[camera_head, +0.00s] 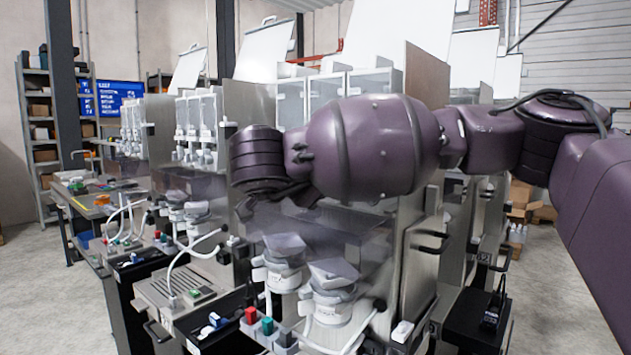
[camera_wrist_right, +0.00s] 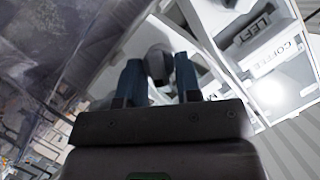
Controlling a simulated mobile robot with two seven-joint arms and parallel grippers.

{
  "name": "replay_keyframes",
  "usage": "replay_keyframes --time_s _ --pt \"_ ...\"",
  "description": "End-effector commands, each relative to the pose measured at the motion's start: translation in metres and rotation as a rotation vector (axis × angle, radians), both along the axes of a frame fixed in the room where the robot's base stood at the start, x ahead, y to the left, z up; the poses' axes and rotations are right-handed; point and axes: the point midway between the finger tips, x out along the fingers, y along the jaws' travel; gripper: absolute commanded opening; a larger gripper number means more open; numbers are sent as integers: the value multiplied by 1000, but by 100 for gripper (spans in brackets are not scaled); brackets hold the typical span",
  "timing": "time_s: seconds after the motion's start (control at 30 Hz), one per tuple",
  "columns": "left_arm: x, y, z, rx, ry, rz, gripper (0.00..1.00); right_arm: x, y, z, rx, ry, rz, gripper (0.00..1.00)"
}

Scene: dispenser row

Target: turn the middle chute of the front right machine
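The front right machine (camera_head: 405,250) stands in the centre of the head view, with three clear hoppers (camera_head: 325,90) on top. My right arm reaches in from the right across its front and hides its chutes there. My left gripper is not in view.
White panels labelled LEFT and COFFEE (camera_wrist_right: 272,58) are close beside the right gripper. Grey-white dosing units (camera_head: 330,290) and a bent white hose stand below my arm. More machines (camera_head: 200,125) line up to the left. Open floor (camera_head: 545,290) lies at the right.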

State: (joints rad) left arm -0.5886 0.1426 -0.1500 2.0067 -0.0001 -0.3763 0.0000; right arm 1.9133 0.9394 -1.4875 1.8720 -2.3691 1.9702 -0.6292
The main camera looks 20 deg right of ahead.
Motion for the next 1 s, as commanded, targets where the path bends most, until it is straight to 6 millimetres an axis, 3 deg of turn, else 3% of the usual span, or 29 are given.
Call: replay_keyframes --time_s 0.03,0.1,0.57,0.87,0.9,1.0 --pt "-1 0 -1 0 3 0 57 0 0 0 0 0 0 17" --pt "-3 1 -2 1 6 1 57 0 0 0 0 0 0 7" --pt "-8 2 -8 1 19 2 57 -2 -1 -3 128 -194 1 7" --pt "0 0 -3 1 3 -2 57 -2 -1 -2 137 -207 1 7" --pt "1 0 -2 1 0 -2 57 -2 0 -2 137 -207 1 32" --pt "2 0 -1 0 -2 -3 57 -2 0 -2 137 -207 1 38"
